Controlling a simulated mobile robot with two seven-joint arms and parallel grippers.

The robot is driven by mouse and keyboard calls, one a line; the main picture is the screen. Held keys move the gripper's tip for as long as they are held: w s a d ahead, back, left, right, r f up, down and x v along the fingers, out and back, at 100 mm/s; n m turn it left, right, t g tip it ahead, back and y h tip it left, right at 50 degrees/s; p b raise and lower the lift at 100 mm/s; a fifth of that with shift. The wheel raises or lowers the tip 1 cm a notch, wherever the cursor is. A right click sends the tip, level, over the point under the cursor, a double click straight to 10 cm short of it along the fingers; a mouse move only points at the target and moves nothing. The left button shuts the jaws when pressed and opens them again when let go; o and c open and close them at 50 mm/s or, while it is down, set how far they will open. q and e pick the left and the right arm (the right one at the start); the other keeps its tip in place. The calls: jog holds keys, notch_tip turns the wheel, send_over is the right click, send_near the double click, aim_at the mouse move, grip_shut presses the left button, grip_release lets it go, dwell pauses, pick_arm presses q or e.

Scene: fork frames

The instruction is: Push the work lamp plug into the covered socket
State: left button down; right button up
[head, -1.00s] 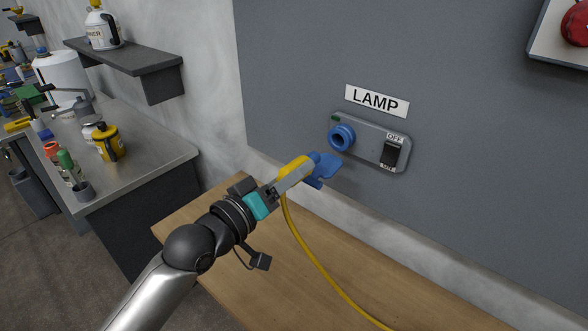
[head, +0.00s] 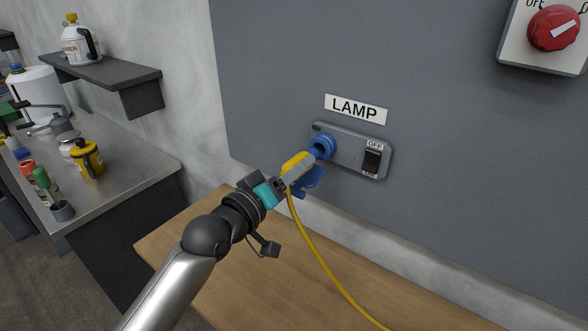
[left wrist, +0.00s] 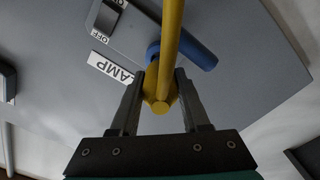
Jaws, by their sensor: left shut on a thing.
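My left gripper (head: 293,173) is shut on the yellow plug (head: 296,162), whose yellow cable (head: 318,262) hangs over the bench. The plug's front meets the blue round socket (head: 322,147) on the grey wall panel. How deep it sits is hidden. The blue socket cover (head: 309,183) hangs open below the socket, beside the plug. In the left wrist view, the plug (left wrist: 160,97) is between both fingers, the cable passes in front, and the blue cover (left wrist: 192,47) sticks out to the right. My right gripper is not in view.
A black rocker switch (head: 372,161) is right of the socket, under the LAMP label (head: 356,109). A red rotary knob (head: 554,28) is at upper right. The wooden bench (head: 235,285) below is bare except for the cable. A metal counter (head: 125,165) with bottles stands at left.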

pick_arm(q)
jog(key=shift+p, duration=0.8)
dwell(1.4)
jog(key=shift+b+x, duration=0.55)
jog(key=shift+x, duration=1.5)
jog(key=shift+c, duration=1.5)
grip_release()
jog(key=v, duration=1.5)
jog(key=shift+s, duration=0.1)
